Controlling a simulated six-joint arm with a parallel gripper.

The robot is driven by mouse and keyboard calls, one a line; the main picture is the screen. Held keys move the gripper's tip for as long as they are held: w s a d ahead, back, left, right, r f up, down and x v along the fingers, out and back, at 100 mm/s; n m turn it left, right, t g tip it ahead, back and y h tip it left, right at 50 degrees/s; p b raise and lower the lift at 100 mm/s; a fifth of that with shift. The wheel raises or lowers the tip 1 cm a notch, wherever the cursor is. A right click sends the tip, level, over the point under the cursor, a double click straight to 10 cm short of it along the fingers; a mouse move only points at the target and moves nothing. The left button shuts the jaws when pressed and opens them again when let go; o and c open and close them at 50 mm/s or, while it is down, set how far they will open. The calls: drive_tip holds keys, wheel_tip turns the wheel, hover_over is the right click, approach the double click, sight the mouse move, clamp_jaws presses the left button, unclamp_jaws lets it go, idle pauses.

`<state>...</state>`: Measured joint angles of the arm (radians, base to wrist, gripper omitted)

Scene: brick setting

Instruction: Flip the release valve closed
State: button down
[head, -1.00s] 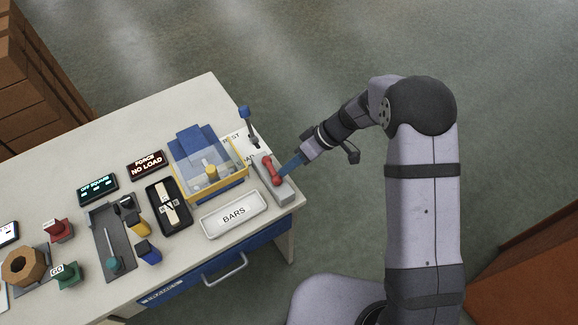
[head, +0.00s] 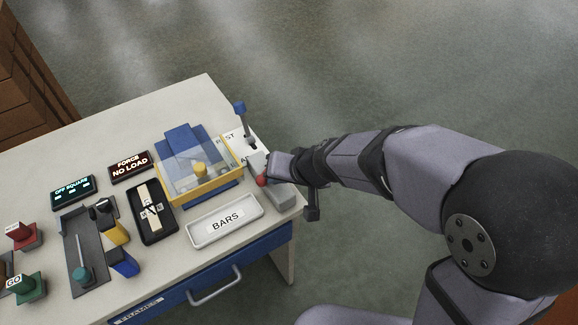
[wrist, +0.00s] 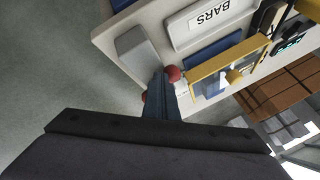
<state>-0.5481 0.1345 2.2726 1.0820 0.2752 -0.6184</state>
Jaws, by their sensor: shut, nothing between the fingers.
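The release valve looks to be the grey block (head: 280,203) with a red lever (head: 262,180) at the bench's right edge. My gripper (head: 270,171) is shut and empty, right over the lever, and hides most of it. In the wrist view, the blue fingers of my gripper (wrist: 160,88) reach down between a round red knob (wrist: 173,73) on their right and a small red part on their left. The grey block (wrist: 140,50) lies just beyond. I cannot tell whether the fingers touch the lever.
A blue-topped upright lever (head: 240,110) stands behind the block. A clear-covered box with a yellow frame (head: 205,197) and a white BARS tray (head: 226,240) are left of it. A NO LOAD display (head: 130,166) stands farther left. Open floor lies right of the bench.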

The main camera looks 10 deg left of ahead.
drive_tip(key=m+h+p, duration=0.1)
drive_tip(key=m+p, duration=0.1)
drive_tip(key=a+m+t+p, duration=0.1)
drive_tip(key=p, duration=0.1)
drive_tip(key=s+a+m+t+h+p, duration=0.1)
drive_tip(key=m+p, duration=0.1)
drive_tip(key=p, duration=0.1)
drive_tip(key=shift+a+r+m+h, duration=0.15)
drive_tip(key=shift+a+m+h, duration=0.05)
drive_tip(key=shift+m+h, duration=0.1)
drive_tip(key=shift+w, duration=0.1)
drive_tip(key=p+v, duration=0.4)
drive_tip(key=v, duration=0.3)
drive_tip(key=shift+s, duration=0.2)
idle(0.6)
